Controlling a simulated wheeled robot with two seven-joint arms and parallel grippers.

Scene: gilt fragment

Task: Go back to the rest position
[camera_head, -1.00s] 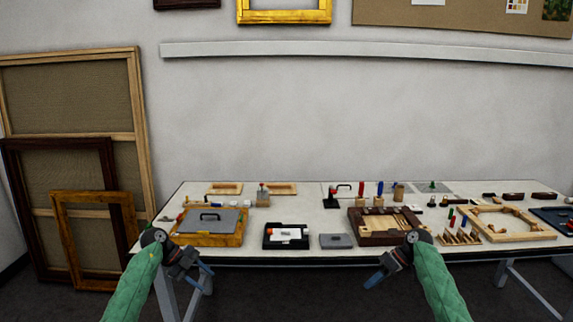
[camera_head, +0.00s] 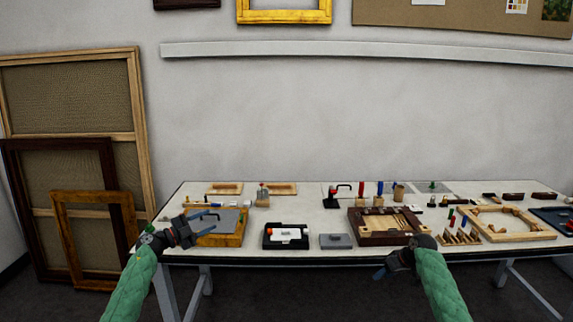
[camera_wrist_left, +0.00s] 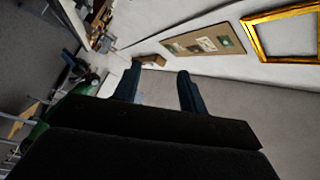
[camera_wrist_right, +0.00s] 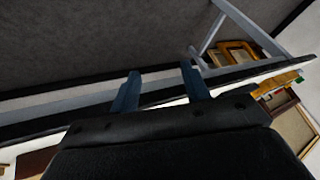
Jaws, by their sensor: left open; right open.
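My left gripper (camera_head: 211,222) is open and empty. In the head view it shows in front of the wooden box with the grey lid, at the left end of the table, and hides part of it. Its two blue fingers stand apart in the left wrist view (camera_wrist_left: 158,88). My right gripper (camera_head: 381,273) is open and empty, at the table's front edge below the dark wooden tray. Its fingers stand apart in the right wrist view (camera_wrist_right: 163,90), with nothing between them. Both green-sleeved arms are mine.
The white table (camera_head: 300,206) holds a wooden box (camera_head: 236,228), a black tray (camera_head: 270,242), a grey block (camera_head: 336,241), a dark wooden tray (camera_head: 367,238) and a light wooden frame (camera_head: 540,236). Large frames (camera_head: 140,120) lean on the wall at left. The floor in front is clear.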

